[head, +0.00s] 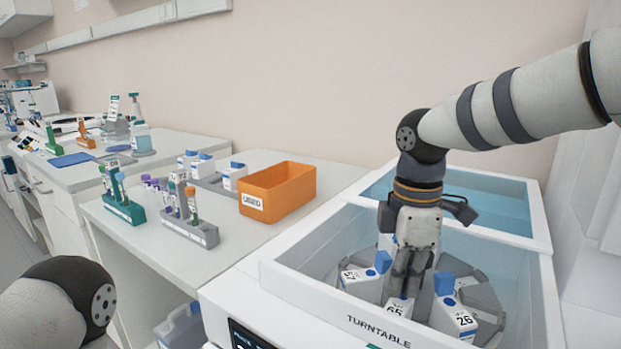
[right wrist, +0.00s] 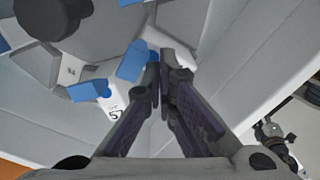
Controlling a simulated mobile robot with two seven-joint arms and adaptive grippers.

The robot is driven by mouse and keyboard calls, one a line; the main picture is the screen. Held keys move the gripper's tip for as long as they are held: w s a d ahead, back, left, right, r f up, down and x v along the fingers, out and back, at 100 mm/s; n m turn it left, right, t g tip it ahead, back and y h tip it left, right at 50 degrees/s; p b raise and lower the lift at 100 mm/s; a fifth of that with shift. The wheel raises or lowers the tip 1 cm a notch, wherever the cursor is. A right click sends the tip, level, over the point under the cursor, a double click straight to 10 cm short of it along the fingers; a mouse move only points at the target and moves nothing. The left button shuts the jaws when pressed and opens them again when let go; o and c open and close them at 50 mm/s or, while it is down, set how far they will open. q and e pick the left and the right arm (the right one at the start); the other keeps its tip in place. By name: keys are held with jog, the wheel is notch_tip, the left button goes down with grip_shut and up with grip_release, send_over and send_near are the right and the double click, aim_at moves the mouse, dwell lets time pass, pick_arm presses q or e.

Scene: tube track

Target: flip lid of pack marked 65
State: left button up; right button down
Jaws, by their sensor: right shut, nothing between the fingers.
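The pack marked 65 (head: 396,310) is white and stands in the turntable bath, between two other numbered packs. My right gripper (head: 402,290) points down right over it, with its fingers closed together and empty. The fingers hide most of this pack's top, so I cannot tell how its lid stands. In the right wrist view the closed fingertips (right wrist: 164,72) are beside a blue lid (right wrist: 133,62); I cannot tell which pack that lid belongs to. My left gripper is out of view.
A pack that reads like 57 (head: 360,284) is to the left and a pack marked 26 (head: 456,320) to the right, with raised blue parts. The bath's white rim (head: 300,300) surrounds them. An orange bin (head: 285,192) and tube racks (head: 190,230) stand on the left bench.

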aim_at(401, 299)
jog(key=shift+w+d, duration=0.15)
jog(key=shift+w, duration=0.1)
notch_tip(401, 299, up, 7)
dwell(0.6)
